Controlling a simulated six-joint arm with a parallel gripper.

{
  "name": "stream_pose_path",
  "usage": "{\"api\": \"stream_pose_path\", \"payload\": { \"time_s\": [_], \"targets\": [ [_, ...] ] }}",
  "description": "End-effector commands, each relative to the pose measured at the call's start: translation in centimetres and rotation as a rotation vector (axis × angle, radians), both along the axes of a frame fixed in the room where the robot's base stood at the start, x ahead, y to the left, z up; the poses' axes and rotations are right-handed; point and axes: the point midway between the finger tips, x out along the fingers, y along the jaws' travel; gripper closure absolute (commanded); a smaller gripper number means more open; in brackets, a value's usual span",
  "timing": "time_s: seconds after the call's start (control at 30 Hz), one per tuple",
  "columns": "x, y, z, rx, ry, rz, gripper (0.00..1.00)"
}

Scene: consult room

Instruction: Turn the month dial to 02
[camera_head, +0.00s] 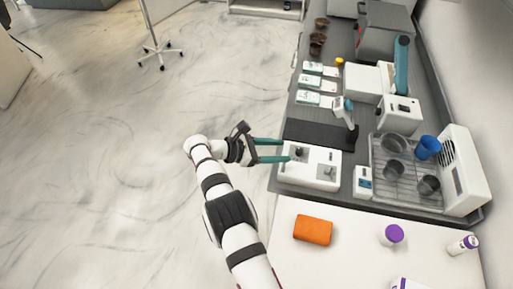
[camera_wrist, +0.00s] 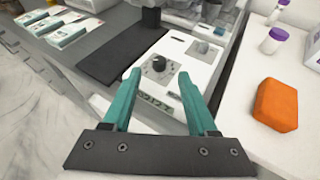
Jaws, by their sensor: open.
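The month dial seems to be the dark round knob (camera_wrist: 158,64) on top of a white box-shaped device (camera_wrist: 185,58). In the head view the knob (camera_head: 299,152) sits on the left part of the device (camera_head: 312,172). Its numbers are too small to read. My gripper (camera_head: 281,150) is open, with its two teal fingers pointing at the device. In the wrist view the fingers of my gripper (camera_wrist: 154,98) are apart and empty, with the knob beyond and between their tips. The fingers do not visibly touch the knob.
A black mat (camera_head: 320,134) lies just behind the device. A small white unit (camera_head: 363,182) and a wire rack with cups (camera_head: 407,196) stand right. An orange block (camera_head: 313,230) and a purple-capped container (camera_head: 391,235) are on the white table in front. Open floor lies left.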

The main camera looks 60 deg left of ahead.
Motion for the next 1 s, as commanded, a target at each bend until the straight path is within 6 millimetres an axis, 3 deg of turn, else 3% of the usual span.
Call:
{"api": "stream_pose_path", "payload": {
  "time_s": [0.2,0.4,0.87,0.93,1.0],
  "targets": [
    [-6.1,1.7,2.6,0.002,-0.002,0.003,0.41],
    [-8.9,2.4,3.8,0.000,-0.001,0.001,0.41],
    [-9.2,2.4,4.0,-0.001,0.000,-0.001,0.41],
    [-8.4,2.1,4.4,0.013,0.008,-0.024,0.41],
    [-5.6,0.5,5.9,0.066,0.041,-0.115,0.41]
  ]
}}
